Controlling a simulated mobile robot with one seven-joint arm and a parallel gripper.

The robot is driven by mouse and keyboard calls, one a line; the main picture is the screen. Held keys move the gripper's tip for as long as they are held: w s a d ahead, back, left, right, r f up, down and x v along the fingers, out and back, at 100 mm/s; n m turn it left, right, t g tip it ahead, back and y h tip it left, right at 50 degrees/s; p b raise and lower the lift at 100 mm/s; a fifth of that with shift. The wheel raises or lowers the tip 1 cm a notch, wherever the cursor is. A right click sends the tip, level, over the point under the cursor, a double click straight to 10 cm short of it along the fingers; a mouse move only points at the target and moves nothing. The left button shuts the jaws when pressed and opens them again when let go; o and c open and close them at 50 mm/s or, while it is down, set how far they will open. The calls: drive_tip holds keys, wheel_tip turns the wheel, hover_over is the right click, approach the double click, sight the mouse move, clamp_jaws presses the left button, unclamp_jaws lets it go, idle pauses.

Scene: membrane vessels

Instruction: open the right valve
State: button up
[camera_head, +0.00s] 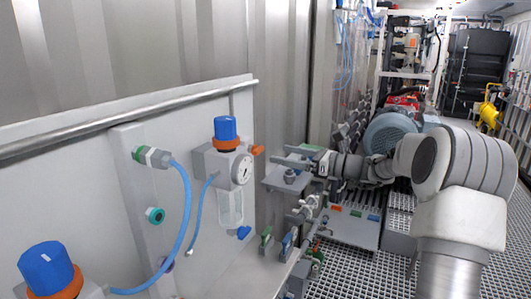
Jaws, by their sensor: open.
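My gripper (281,156) reaches in from the right with its fingers pointing left, open and empty. Its fingertips are near a small orange handle (258,150) on the right side of a regulator (221,165) with a blue knob and round gauge; I cannot tell if they touch. I cannot tell for sure which is the right valve.
A second blue knob (46,268) is at the lower left. A blue hose (184,215) loops from the panel (130,210). A metal rail (110,122) runs along its top. A grey motor (389,133) and grated floor (350,265) lie to the right.

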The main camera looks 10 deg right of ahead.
sight(261, 150)
drive_tip(key=x, duration=0.6)
drive_tip(key=shift+w+a, duration=0.2)
drive_tip(key=shift+a, duration=0.05)
drive_tip(key=c, duration=1.4)
